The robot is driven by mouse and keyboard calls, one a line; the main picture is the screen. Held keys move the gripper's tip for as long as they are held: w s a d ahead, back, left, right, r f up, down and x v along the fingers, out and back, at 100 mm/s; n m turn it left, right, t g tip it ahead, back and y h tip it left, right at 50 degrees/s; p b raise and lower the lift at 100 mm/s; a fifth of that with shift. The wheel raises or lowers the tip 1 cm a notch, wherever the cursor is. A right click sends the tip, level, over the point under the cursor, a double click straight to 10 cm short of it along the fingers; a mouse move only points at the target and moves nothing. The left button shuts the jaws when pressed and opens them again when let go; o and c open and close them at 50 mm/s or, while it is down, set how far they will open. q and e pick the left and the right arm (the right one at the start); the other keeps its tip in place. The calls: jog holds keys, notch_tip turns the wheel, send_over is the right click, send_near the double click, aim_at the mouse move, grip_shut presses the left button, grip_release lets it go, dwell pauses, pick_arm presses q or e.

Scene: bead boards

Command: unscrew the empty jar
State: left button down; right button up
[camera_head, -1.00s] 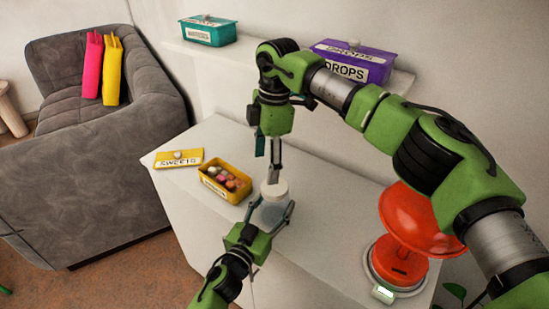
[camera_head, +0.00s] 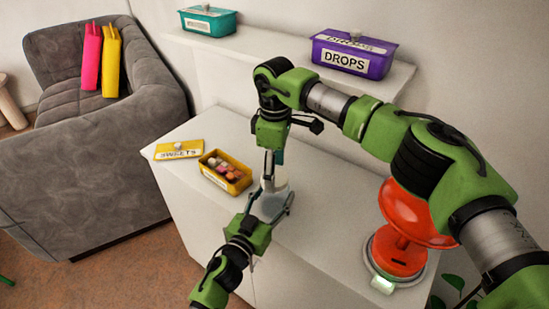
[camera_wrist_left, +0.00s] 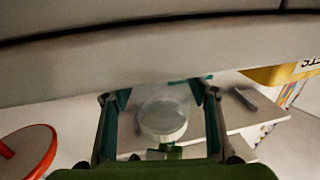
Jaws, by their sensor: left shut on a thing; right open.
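The clear jar (camera_head: 268,207) with a pale round lid (camera_head: 281,178) stands on the white cabinet top. It looks empty. My left gripper (camera_head: 269,207) is shut around the jar's body from the front. In the left wrist view the jar (camera_wrist_left: 172,97) and its lid (camera_wrist_left: 162,122) lie between my left fingers (camera_wrist_left: 163,115). My right gripper (camera_head: 270,172) points down at the lid from above, open, with a finger by the lid's left side. Its other finger is mostly hidden, so I cannot tell whether it touches the lid.
An open yellow box (camera_head: 236,186) of sweets sits close left of the jar, its lid (camera_head: 180,149) lying behind it. A red scale (camera_head: 402,258) stands to the right. Purple (camera_head: 375,64) and teal (camera_head: 208,27) boxes are on the ledge behind. Some cabinet top between jar and scale is free.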

jog(key=shift+f, duration=0.65)
jog(key=c, duration=1.2)
